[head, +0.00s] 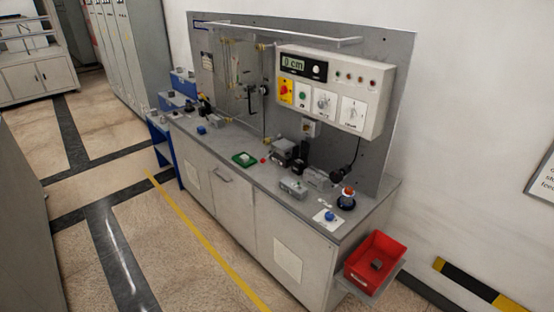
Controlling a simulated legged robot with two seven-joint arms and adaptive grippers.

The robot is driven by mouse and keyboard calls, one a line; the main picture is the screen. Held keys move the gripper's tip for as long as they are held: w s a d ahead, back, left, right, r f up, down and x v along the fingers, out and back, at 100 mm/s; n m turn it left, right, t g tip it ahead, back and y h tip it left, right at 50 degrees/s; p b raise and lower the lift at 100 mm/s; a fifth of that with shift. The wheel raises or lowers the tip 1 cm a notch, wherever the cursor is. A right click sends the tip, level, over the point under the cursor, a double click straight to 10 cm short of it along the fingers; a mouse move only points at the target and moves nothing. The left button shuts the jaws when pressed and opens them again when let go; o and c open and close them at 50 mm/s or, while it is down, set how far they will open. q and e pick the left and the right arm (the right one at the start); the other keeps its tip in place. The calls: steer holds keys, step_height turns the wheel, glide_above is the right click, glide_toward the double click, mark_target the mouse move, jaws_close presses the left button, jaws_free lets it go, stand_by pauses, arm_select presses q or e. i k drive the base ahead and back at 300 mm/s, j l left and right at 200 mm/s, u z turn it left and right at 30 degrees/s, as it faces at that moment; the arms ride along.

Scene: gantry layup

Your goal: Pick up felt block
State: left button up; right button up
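I cannot tell for certain which item is the felt block. A small dark grey block (377,265) lies inside the red bin (362,279) at the lower right. A green tray (236,158) with a small pale piece in it sits on the grey workbench top (225,140). A small blue item (330,216) rests on a white sheet near the bench's right end. Neither of my grippers shows in the head view.
A control panel (328,90) with a "0 cm" display is on the upright back board. Metal fixtures (293,187) stand on the bench. A blue stand (162,150) is at its left end. Lockers (128,45) are behind. The floor along the yellow line (205,240) is clear.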

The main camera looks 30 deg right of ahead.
mark_target(244, 158)
steer(key=i+z, duration=0.2)
steer(key=z, duration=0.2)
steer(key=i+z, duration=0.15)
steer(key=z, duration=0.25)
steer(key=i+j+z, duration=0.2)
steer(key=z, duration=0.2)
steer(key=i+j+z, duration=0.15)
steer(key=z, duration=0.3)
steer(key=i+j+z, duration=0.1)
steer(key=j+z, duration=0.15)
steer(key=z, duration=0.15)
